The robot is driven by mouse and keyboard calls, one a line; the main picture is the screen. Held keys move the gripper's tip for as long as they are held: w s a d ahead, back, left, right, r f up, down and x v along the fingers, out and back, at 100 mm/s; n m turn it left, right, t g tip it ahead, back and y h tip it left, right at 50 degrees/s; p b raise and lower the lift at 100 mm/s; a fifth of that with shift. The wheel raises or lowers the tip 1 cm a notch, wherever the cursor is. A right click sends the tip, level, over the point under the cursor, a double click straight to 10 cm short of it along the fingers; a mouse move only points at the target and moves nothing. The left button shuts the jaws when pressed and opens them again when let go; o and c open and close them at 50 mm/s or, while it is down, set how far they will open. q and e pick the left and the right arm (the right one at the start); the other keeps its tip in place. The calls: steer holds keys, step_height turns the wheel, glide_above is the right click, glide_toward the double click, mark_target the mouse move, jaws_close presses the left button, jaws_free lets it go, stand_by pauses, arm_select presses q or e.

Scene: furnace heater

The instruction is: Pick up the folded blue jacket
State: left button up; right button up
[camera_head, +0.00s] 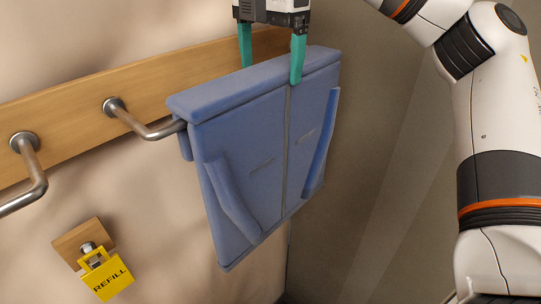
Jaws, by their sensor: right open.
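The folded blue jacket (245,165) hangs from a metal hook on a wooden wall rail, with its top fold near the rail and its sleeves and front facing me. My right gripper (271,72) is above the jacket's top edge, with its green fingers pointing down and apart. One finger is in front of the jacket's top fold and the other is behind it. I cannot tell whether either finger touches the cloth. My left gripper is not in view.
The wooden rail (75,98) carries a metal hook (143,125) that runs into the jacket and another bare hook (32,175) at the left. A yellow padlock-shaped tag reading REFILL (107,275) hangs below on the wall. A plain wall is at the right.

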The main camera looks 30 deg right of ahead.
mark_target(271, 89)
steer(key=shift+s+a+f+p, duration=0.1)
steer(key=shift+s+f+p, duration=0.05)
steer(key=shift+f+p, duration=0.35)
steer(key=shift+s+f+p, duration=0.15)
steer(key=shift+f+p, duration=0.15)
steer(key=shift+f, duration=0.3)
steer(key=shift+s+f+p, duration=0.2)
steer(key=shift+f+p, duration=0.25)
steer(key=shift+f, duration=1)
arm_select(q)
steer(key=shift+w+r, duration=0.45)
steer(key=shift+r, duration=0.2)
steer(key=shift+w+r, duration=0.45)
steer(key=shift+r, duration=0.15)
arm_select(e)
steer(key=shift+w+f, duration=0.1)
steer(key=shift+f, duration=0.05)
steer(key=shift+c, duration=0.3)
steer(key=c, duration=1.8)
jaws_close()
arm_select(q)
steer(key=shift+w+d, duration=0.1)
